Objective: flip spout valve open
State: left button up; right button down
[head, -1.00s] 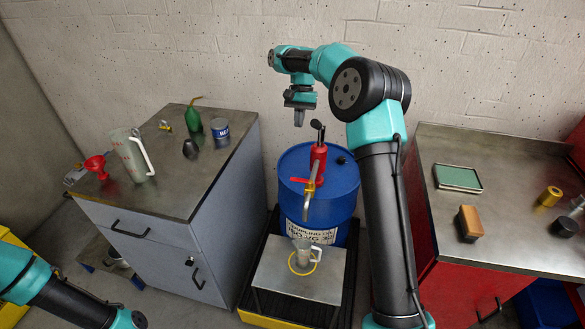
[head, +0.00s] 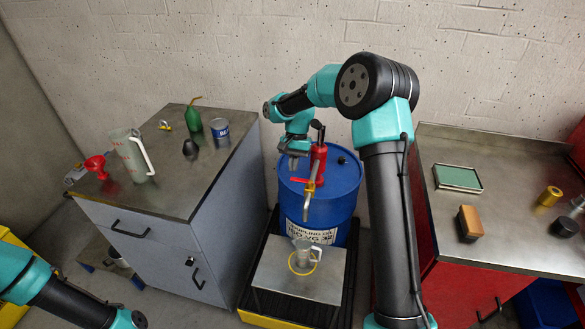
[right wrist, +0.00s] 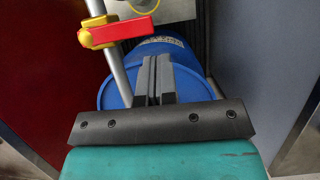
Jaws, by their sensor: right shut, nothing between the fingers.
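A red hand pump (head: 318,160) stands on top of a blue drum (head: 345,185). Its metal spout (head: 307,203) slopes down toward the front. A red valve lever (head: 299,181) sticks out to the left of the spout. In the right wrist view the lever (right wrist: 122,32) lies crosswise to the spout pipe, beside a yellow valve body (right wrist: 88,38). My right gripper (head: 292,164) is shut and empty, left of the pump and just behind the lever. Its closed fingers (right wrist: 158,68) show apart from the lever over the drum. My left gripper is out of view.
A grey cabinet (head: 160,240) with a jug, funnel and cans is at left. A red cabinet (head: 465,285) is at right.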

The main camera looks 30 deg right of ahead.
jog(key=shift+s+a, duration=0.5)
jog(key=shift+s, duration=0.1)
